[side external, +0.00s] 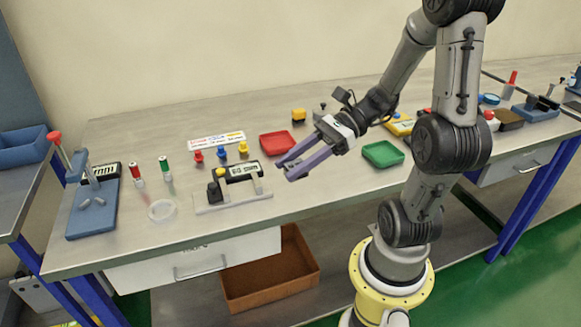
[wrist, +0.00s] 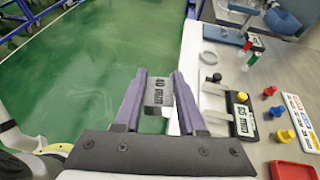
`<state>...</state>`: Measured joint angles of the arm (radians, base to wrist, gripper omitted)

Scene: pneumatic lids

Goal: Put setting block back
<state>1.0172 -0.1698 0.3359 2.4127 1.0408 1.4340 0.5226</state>
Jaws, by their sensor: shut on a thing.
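My gripper (side external: 290,168) is held above the front part of the bench in the side view. In the wrist view my gripper (wrist: 158,78) is shut on a grey metal block with dark marking, apparently the setting block (wrist: 158,97), which sits between the purple fingers. A fixture (side external: 232,204) with a light base, a black knob, a yellow knob and a labelled black block stands to the left of my gripper. It also shows right of the fingers in the wrist view (wrist: 217,88).
A red tray (side external: 277,142) and a green tray (side external: 383,154) lie on the bench. Red, blue and yellow knobs (side external: 221,153) stand behind the fixture. A clear ring (side external: 162,210) and a blue-based press (side external: 93,215) are further left. Below the wrist, green floor shows beyond the bench edge.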

